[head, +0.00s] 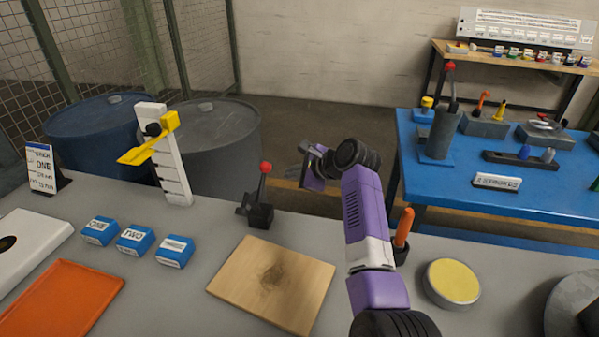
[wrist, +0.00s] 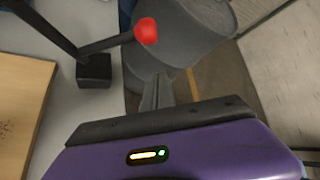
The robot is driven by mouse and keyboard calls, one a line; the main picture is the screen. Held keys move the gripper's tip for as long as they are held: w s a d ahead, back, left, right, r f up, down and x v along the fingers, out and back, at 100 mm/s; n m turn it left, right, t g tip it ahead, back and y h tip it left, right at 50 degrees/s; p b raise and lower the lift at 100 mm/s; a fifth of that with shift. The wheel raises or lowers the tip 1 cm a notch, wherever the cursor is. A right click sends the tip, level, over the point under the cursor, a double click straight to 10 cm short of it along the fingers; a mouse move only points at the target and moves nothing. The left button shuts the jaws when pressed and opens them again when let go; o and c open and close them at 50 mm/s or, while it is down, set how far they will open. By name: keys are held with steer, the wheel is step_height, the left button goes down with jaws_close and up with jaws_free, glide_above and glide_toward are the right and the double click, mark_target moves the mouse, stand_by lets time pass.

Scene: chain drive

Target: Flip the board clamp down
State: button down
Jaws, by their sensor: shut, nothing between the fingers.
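The board clamp (head: 260,214) is a small black block at the back edge of the grey bench, behind the wooden board (head: 272,284). Its handle stands up, with a red knob on top, and its short dark arm is raised to the left, clear of the board. In the wrist view the clamp (wrist: 94,71) is at upper left, with the red knob near top centre. My gripper (head: 304,174) is right of the knob and apart from it, beyond the bench's back edge. Its fingers (wrist: 157,92) are together and empty.
A yellow-and-white stand (head: 172,165), several blue labelled blocks (head: 135,239) and an orange tray (head: 62,300) are at left. An orange-handled tool (head: 403,228) and a yellow-topped round tin (head: 452,281) are at right. Barrels (head: 215,140) stand behind the bench.

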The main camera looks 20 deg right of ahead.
mark_target(270, 169)
steer(key=shift+w+a+r+p, duration=0.15)
steer(key=shift+w+a, duration=0.15)
steer(key=shift+a, duration=0.3)
steer(key=shift+w+a+r+p, duration=0.1)
steer(key=shift+w+a+r, duration=0.15)
steer(key=shift+a, duration=0.4)
steer(key=shift+w+a+r+p, duration=0.15)
steer(key=shift+w+a, duration=0.2)
steer(key=shift+a, duration=0.25)
steer(key=shift+a, duration=0.1)
steer(key=shift+s+a+r+n+t+h+p, duration=0.4)
steer(key=shift+s+a+r+n+t+p, duration=0.4)
steer(key=shift+s+r+t+p, duration=0.25)
steer(key=s+a+r+n+t+h+b, duration=0.1)
steer(key=s+a+n+t, duration=0.2)
steer(key=s+a+t, duration=0.2)
steer(key=s, duration=0.2)
steer(key=shift+s+a+n, duration=0.3)
steer(key=shift+s+n, duration=0.05)
steer(key=shift+n, duration=0.05)
